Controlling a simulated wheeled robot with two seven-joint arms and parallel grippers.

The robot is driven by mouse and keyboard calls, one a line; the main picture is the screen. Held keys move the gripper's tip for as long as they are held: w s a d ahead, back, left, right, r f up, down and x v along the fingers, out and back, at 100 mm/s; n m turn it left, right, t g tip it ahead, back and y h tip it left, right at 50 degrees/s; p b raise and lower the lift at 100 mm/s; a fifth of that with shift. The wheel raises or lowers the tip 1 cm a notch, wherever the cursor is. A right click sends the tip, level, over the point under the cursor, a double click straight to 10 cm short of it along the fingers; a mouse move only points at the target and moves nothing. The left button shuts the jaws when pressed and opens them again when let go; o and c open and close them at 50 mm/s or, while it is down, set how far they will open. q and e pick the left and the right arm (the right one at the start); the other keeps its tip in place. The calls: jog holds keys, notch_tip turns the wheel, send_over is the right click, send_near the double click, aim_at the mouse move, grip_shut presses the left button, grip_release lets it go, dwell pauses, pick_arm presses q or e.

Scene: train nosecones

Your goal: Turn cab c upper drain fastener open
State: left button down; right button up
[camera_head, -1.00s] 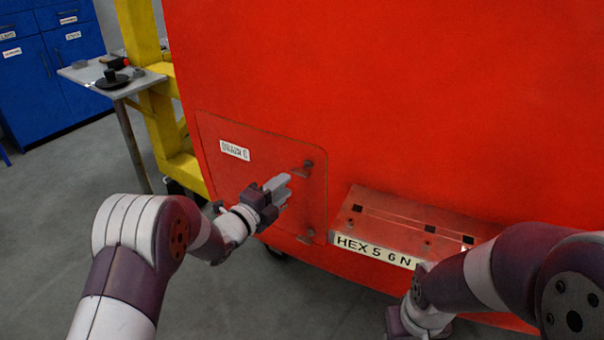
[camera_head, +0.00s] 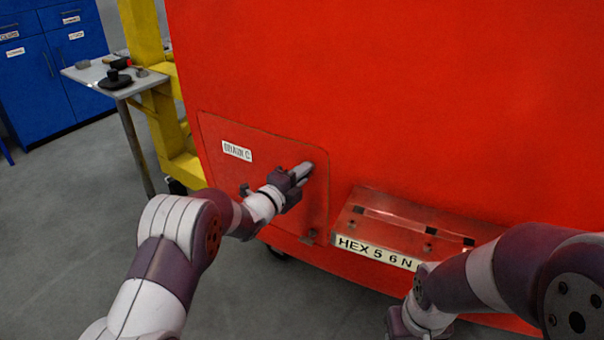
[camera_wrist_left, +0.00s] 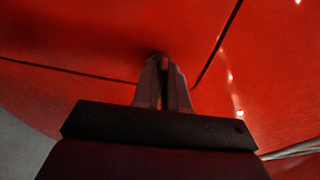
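The drain C panel (camera_head: 225,185) is a flush hatch outlined on the red cab, with a white label (camera_head: 237,152). My left gripper (camera_head: 307,167) is at the panel's upper right corner, its fingertips over the upper drain fastener and hiding most of it. In the left wrist view the two fingers (camera_wrist_left: 165,70) are close together with a narrow dark gap. A small dark bit of the upper fastener (camera_wrist_left: 158,54) shows at their tips; whether they clamp it is unclear. The lower fastener (camera_head: 310,236) sits near the panel's lower right corner.
A red step (camera_head: 400,225) with a HEX 5 6 N label juts out right of the panel, near my right arm. A grey table (camera_head: 115,80) with small items and a yellow frame (camera_head: 148,60) stand left. Blue cabinets (camera_head: 55,80) are behind.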

pick_arm(q)
jog(key=n+b, duration=0.1)
jog(key=n, duration=0.3)
jog(key=shift+f+b, duration=0.15)
jog(key=shift+b, duration=0.25)
jog(key=n, duration=0.4)
jog(key=shift+n+t+b, duration=0.3)
jog(key=shift+n+b, duration=0.1)
jog(key=n, duration=0.4)
jog(key=shift+n+t, duration=0.3)
jog(key=shift+n, duration=0.1)
jog(key=n, duration=0.5)
jog(key=shift+y, duration=0.3)
jog(key=c, duration=1.3)
grip_release()
jog(key=shift+o, duration=0.2)
jog(key=shift+s, duration=0.1)
